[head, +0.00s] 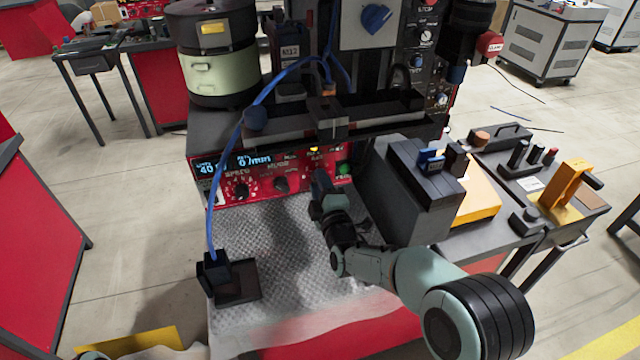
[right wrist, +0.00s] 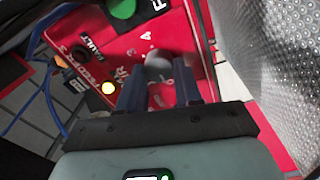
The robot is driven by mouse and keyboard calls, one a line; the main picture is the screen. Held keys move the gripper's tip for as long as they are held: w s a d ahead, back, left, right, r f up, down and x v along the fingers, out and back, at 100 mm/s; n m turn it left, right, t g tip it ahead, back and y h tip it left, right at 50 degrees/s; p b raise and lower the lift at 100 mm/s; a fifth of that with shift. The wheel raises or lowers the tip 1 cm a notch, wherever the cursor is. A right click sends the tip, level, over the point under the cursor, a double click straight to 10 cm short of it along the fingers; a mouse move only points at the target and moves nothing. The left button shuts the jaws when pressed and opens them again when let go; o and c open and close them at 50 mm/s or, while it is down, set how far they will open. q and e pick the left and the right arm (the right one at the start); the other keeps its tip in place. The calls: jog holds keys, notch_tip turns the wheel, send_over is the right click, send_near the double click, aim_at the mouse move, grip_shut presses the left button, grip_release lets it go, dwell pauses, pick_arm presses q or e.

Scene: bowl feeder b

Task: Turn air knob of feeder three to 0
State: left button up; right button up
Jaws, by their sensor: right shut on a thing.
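The red control panel (head: 262,187) of the feeder stands at the back of the metal plate, with a display reading 40 and 0 /min. My right gripper (head: 318,183) reaches its right part from the front and covers the air knob in the head view. In the right wrist view the panel bears the label FEEDER 3, and my right gripper (right wrist: 159,90) has its two dark fingers on either side of the grey air knob (right wrist: 158,66), shut on it. Numbers ring the knob; its exact setting cannot be read. My left gripper does not show.
A green button (head: 343,168) and a lit yellow lamp (head: 314,149) are close to the knob. Other dark knobs (head: 241,190) sit left on the panel. A blue hose (head: 212,205) runs to a black fixture (head: 232,280). A grey box (head: 415,190) stands close on the right.

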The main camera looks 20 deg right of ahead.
dwell(0.4)
jog(key=o, duration=1)
jog(key=shift+o, duration=0.2)
jog(key=s, duration=1.3)
jog(key=shift+s+d+f, duration=0.2)
jog(key=shift+d+f, duration=0.05)
jog(key=shift+f, duration=0.1)
